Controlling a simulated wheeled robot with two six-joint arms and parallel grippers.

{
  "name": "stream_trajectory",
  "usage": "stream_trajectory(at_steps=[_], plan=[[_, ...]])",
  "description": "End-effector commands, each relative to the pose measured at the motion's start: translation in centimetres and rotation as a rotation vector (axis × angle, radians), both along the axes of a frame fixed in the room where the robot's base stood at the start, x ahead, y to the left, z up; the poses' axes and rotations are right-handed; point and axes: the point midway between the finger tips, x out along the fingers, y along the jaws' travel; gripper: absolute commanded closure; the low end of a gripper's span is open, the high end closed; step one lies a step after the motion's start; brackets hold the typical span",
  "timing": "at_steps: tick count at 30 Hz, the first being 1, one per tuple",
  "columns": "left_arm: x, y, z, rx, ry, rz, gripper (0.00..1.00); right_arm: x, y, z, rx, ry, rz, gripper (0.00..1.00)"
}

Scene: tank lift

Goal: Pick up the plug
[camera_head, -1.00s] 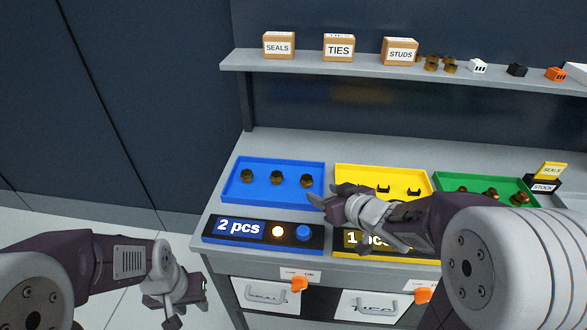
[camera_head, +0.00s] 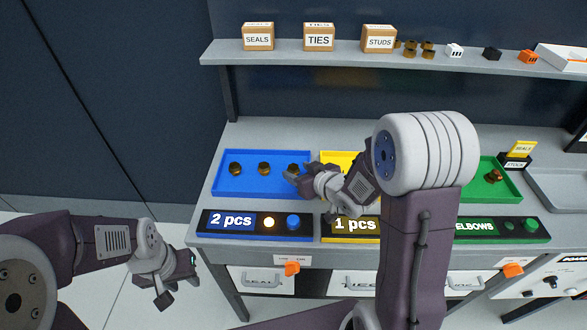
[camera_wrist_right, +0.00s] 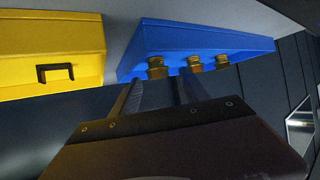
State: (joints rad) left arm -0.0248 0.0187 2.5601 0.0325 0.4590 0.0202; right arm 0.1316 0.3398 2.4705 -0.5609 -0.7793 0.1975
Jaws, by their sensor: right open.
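Three small dark brass pieces, which look like the plugs, stand in a row in the blue tray (camera_head: 225,185). In the head view they are the left plug (camera_head: 235,168), the middle plug (camera_head: 264,168) and the right plug (camera_head: 293,169). My right gripper (camera_head: 293,180) is over the blue tray's right end, close to the right plug. The right wrist view shows its two fingers (camera_wrist_right: 158,92) apart with nothing between them, pointing toward the plugs (camera_wrist_right: 157,67). My left gripper (camera_head: 180,287) hangs open and empty left of the bench, far from the trays.
A yellow tray (camera_head: 335,157) adjoins on the right, partly hidden by my right arm. A green tray (camera_head: 509,185) holds brownish parts. A "2 pcs" panel (camera_head: 250,224) with a lit lamp lies before the blue tray. A shelf (camera_head: 300,56) with boxes runs above.

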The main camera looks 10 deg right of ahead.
Motion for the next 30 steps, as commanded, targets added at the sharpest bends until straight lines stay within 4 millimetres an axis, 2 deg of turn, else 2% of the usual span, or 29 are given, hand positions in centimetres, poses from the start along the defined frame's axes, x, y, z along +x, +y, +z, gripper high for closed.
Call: stream_trajectory(at_steps=[3,6,13,14,19,20,30], plan=[[0.0,0.0,-0.1,0.000,0.000,0.000,0.64,2.1,0.5,-0.9,0.001,0.001,0.003,0.47],[0.0,0.0,-0.2,0.000,0.000,0.000,0.64,3.1,0.8,-1.5,0.001,0.001,0.000,0.47],[0.0,0.0,-0.1,0.000,0.000,0.000,0.64,3.4,0.8,-1.5,0.001,0.000,0.000,0.47],[0.0,0.0,-0.1,0.000,0.000,0.000,0.64,3.4,0.8,-1.5,0.001,0.000,0.000,0.50],[0.0,0.0,-0.1,0.000,0.000,0.000,0.64,3.4,0.8,-1.5,0.001,0.000,0.000,0.97],[0.0,0.0,-0.1,0.000,0.000,0.000,0.64,3.4,0.8,-1.5,0.001,0.000,0.000,1.00],[0.0,0.0,0.1,0.000,0.000,0.000,0.64,3.4,0.8,-1.0,0.000,0.000,0.000,1.00]])
